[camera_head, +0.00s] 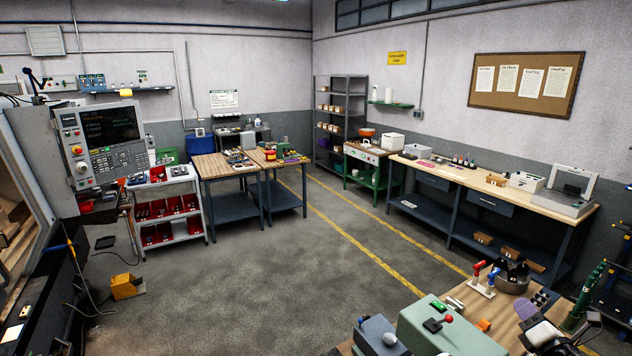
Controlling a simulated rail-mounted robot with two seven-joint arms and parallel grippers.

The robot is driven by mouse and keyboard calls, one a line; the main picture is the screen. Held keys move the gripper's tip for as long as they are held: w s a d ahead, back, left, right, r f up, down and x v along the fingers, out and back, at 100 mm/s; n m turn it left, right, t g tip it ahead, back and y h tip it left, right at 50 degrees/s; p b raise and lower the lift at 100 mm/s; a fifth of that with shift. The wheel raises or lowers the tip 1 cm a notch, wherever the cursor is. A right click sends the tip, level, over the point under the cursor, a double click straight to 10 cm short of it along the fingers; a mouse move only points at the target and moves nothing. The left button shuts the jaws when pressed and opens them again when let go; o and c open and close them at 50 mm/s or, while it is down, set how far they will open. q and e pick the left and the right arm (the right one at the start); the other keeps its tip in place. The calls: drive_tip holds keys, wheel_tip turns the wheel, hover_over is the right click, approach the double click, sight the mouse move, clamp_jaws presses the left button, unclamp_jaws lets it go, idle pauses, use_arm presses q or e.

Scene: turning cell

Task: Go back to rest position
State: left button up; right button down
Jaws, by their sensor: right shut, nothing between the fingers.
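My left gripper is not in view.
A machine control panel (103,142) stands left, beside a cart with red bins (168,207). The middle floor (270,270) is clear.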

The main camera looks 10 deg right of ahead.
drive_tip(key=s+d+f+m+g+h, duration=0.25)
drive_tip(key=d+m+g+h, duration=0.25)
drive_tip(key=m, duration=0.4)
drive_tip(key=s+d+f+m+g+h, duration=0.25)
drive_tip(key=d+m+g+h, duration=0.2)
drive_tip(key=m, duration=0.45)
drive_tip(key=s+f+m+g+y, duration=0.2)
drive_tip(key=s+f+m+g, duration=0.6)
drive_tip(key=s+m+g, duration=0.2)
drive_tip(key=s+a+f+n+t+y, duration=0.1)
drive_tip(key=s+a+f+n+y, duration=0.15)
drive_tip(key=a+f, duration=0.7)
drive_tip(key=s+a+f+n+t+y, duration=0.15)
drive_tip(key=s+a+f, duration=0.3)
drive_tip(key=a, duration=0.95)
drive_tip(key=s+a+y+b, duration=0.1)
drive_tip(key=s+a+y, duration=0.2)
drive_tip(key=s+a, duration=0.4)
drive_tip(key=s+a+t+y+b, duration=0.1)
drive_tip(key=s+a+y, duration=0.2)
drive_tip(key=s+a, duration=0.5)
drive_tip(key=shift+s+a, duration=0.15)
drive_tip(key=shift+a, duration=4.15)
